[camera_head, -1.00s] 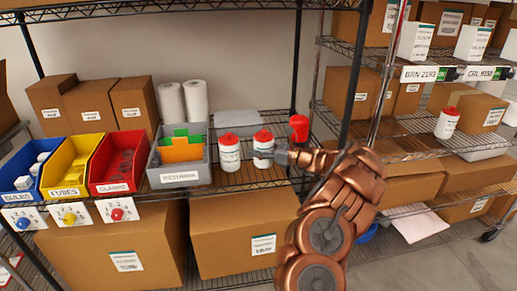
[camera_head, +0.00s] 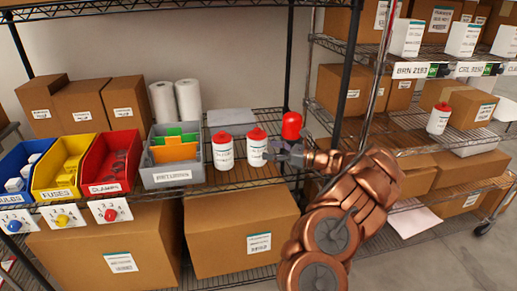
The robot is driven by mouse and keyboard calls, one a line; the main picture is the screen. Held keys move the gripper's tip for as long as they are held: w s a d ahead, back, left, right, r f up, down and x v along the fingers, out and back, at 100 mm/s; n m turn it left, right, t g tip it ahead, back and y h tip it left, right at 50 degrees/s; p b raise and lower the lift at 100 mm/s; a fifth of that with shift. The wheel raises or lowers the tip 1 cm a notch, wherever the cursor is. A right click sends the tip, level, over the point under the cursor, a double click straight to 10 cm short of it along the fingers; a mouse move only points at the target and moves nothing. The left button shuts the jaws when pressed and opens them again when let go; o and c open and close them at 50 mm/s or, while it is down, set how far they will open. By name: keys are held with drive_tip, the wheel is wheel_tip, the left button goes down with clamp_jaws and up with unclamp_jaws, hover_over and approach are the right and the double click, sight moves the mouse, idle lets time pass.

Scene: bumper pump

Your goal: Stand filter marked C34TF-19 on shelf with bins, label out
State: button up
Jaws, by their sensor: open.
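Two white canister filters with red caps stand upright on the wire shelf with the bins: a left filter (camera_head: 222,152) and a right filter (camera_head: 257,150). Print faces outward on both, but it is too small to read. My gripper (camera_head: 273,153) is open at the right side of the right filter; whether it touches is unclear. A red object (camera_head: 291,126) shows behind my gripper, its lower part hidden. Another white filter with a red cap (camera_head: 438,119) stands on the right rack.
Blue (camera_head: 20,170), yellow (camera_head: 62,170), red (camera_head: 112,163) and grey (camera_head: 177,174) bins line the shelf to the left. A grey flat item (camera_head: 230,117) lies behind the filters. The black rack post (camera_head: 345,100) stands close to my arm.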

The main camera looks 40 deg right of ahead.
drive_tip(key=shift+v, duration=2.3)
